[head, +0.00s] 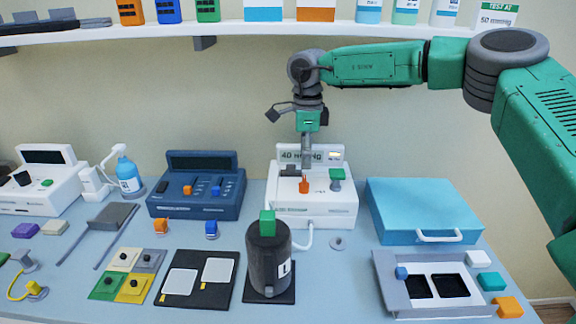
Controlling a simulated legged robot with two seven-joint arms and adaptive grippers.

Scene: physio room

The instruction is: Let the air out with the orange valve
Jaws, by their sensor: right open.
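The orange valve (305,185) is a small upright piece on top of the white pump unit (290,213), right of the middle. A card on the unit reads "40 mmHg". A green-topped knob (337,177) stands to the valve's right. A dark cylinder (268,258) with a green top stands in front, and a white hose runs beside it to the unit. My right gripper (306,160) points down just above the orange valve, open and seen nearly edge-on. A small gap seems to remain between its tip and the valve; depth is hard to judge. My left gripper is out of view.
A dark blue unit (196,205) with small orange and blue knobs stands left. A light blue case (420,208) stands right, behind a grey tray (395,298). A shelf (210,32) with bottles and boxes runs above. Coloured pads (105,287) lie front left.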

